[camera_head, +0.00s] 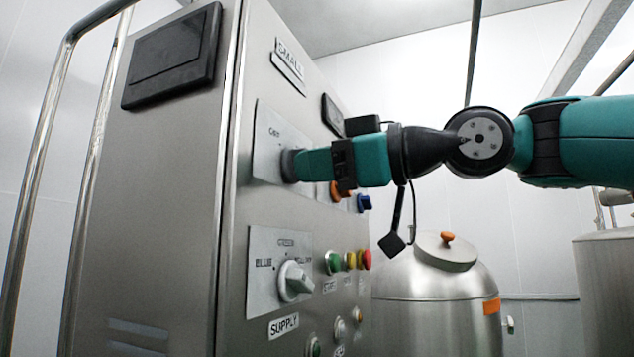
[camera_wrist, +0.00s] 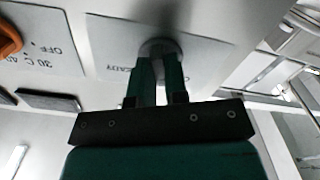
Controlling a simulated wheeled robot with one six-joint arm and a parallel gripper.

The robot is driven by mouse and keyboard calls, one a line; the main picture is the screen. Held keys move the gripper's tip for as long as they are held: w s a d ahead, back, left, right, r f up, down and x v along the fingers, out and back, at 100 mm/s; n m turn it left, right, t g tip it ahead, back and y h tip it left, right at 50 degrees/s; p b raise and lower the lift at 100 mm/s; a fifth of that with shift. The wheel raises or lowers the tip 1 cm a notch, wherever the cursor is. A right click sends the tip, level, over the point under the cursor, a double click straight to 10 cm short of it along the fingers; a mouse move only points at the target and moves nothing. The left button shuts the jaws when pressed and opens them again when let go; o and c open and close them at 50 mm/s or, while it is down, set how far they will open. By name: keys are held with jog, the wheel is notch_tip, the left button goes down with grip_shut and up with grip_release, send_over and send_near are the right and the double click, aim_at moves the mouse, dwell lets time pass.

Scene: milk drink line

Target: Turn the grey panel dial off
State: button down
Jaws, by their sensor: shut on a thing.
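The grey panel dial (camera_head: 290,165) sits on a plate marked "OFF" on the steel cabinet's front, in the head view. My gripper (camera_head: 302,165) points left at the panel, with its fingers closed around the dial's grip. In the wrist view the dial's round grey base (camera_wrist: 158,47) shows beyond my two green fingers (camera_wrist: 158,78). The fingers hide most of the dial's grip, so I cannot tell its exact angle. The plate behind it (camera_wrist: 110,45) carries partly hidden lettering ending in "ADY".
A white supply dial (camera_head: 295,281) is below. Green, yellow and red buttons (camera_head: 349,261) and a blue knob (camera_head: 363,203) are to its right. An orange knob (camera_wrist: 8,38) shows left in the wrist view. A steel tank (camera_head: 440,300) stands behind.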

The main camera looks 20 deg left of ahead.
jog(key=shift+n+b, duration=0.95)
jog(key=shift+n, duration=1.15)
jog(key=c, duration=1.1)
grip_release()
jog(key=shift+c, duration=0.2)
